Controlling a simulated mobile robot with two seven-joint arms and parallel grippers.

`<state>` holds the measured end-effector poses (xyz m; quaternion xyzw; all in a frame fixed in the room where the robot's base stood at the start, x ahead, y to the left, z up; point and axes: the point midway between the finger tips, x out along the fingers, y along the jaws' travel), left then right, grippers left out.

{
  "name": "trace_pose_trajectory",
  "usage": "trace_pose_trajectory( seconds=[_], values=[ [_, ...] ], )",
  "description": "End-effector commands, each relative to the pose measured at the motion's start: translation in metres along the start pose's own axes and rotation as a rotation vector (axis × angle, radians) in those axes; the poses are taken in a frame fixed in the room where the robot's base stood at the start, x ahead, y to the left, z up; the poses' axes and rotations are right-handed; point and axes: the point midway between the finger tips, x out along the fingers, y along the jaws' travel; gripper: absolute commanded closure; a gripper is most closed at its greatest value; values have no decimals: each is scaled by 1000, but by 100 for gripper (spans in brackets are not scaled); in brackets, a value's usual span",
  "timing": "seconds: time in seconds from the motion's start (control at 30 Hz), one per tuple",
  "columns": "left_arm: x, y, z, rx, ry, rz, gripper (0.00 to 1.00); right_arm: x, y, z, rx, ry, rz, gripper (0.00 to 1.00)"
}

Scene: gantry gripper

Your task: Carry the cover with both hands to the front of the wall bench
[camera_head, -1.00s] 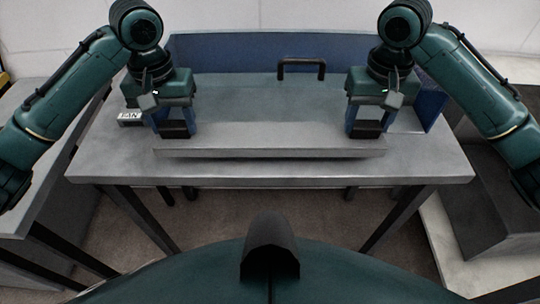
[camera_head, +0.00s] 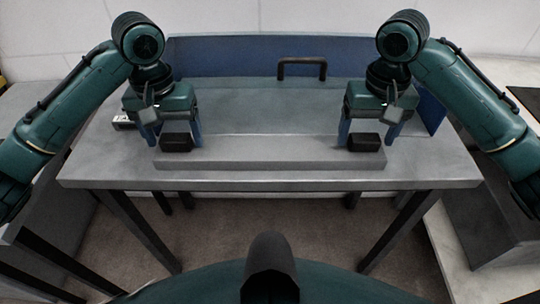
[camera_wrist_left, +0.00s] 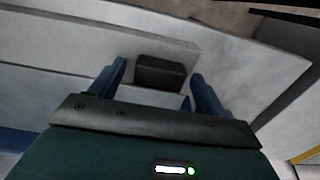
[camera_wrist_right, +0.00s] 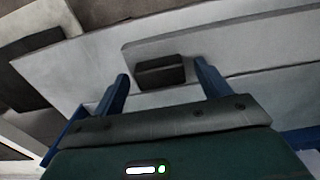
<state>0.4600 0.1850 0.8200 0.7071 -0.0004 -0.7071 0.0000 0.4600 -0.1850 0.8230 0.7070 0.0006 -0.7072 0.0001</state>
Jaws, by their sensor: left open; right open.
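The cover (camera_head: 270,150) is a long grey piece lying across the front part of the grey bench (camera_head: 110,176). Two black blocks sit on it, one at the left (camera_head: 176,143) and one at the right (camera_head: 364,142). My left gripper (camera_head: 176,137) is open, with its blue fingers on either side of the left block. My right gripper (camera_head: 366,137) is open in the same way at the right block. In the left wrist view the block (camera_wrist_left: 160,72) shows between and beyond the fingertips. The right wrist view shows the other block (camera_wrist_right: 160,71) likewise, with gaps beside it.
A blue panel (camera_head: 230,57) stands along the back of the bench, with a black handle (camera_head: 302,68) near it. A small label (camera_head: 123,121) is partly hidden behind my left gripper. Other grey surfaces stand at both sides. Bare bench shows at both ends of the cover.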

Motion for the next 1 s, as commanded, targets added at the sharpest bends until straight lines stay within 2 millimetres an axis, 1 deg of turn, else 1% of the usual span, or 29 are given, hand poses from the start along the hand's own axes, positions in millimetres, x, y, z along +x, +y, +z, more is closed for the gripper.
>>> trace_pose_trajectory(
  seconds=[0.17,0.27,0.5,0.7,0.87,1.0],
  values=[
    [-15,0,-1,1,6,-1,24,0,0,0,1,0,1,24],
    [-32,-1,-1,-1,7,-2,24,0,0,0,1,0,1,24],
    [-79,-1,-1,-2,6,-1,24,0,0,0,1,0,1,24],
    [-108,0,-1,-1,3,-1,24,0,0,0,1,0,1,24],
    [-118,0,0,-1,1,0,24,0,0,0,1,0,1,24],
    [-120,0,0,0,0,0,24,-9,1,-1,1,4,1,24]
  ],
)
